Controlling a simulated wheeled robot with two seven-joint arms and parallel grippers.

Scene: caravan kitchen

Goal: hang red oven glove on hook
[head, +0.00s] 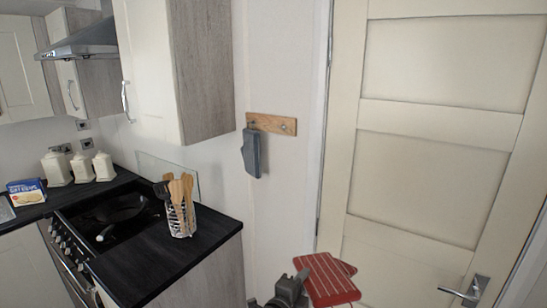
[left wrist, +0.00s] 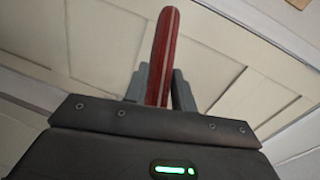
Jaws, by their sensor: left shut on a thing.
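The red oven glove (head: 328,282), with thin pale stripes, is in front of the door at the bottom of the head view. My left gripper (head: 300,286) is shut on it. In the left wrist view the glove (left wrist: 165,50) shows edge-on, standing up between the two fingers of my left gripper (left wrist: 158,88). A wooden hook board (head: 272,123) is on the wall, above and left of the glove. A grey glove (head: 252,152) hangs from its left end. The right end of the board carries a small hook (head: 286,127) with nothing on it. My right gripper is not in view.
A cream panelled door (head: 435,130) with a metal handle (head: 467,291) is at the right. A wall cupboard (head: 178,70) juts out left of the board. Below it, a dark worktop (head: 150,262) holds a utensil holder (head: 181,218). The wall below the board is bare.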

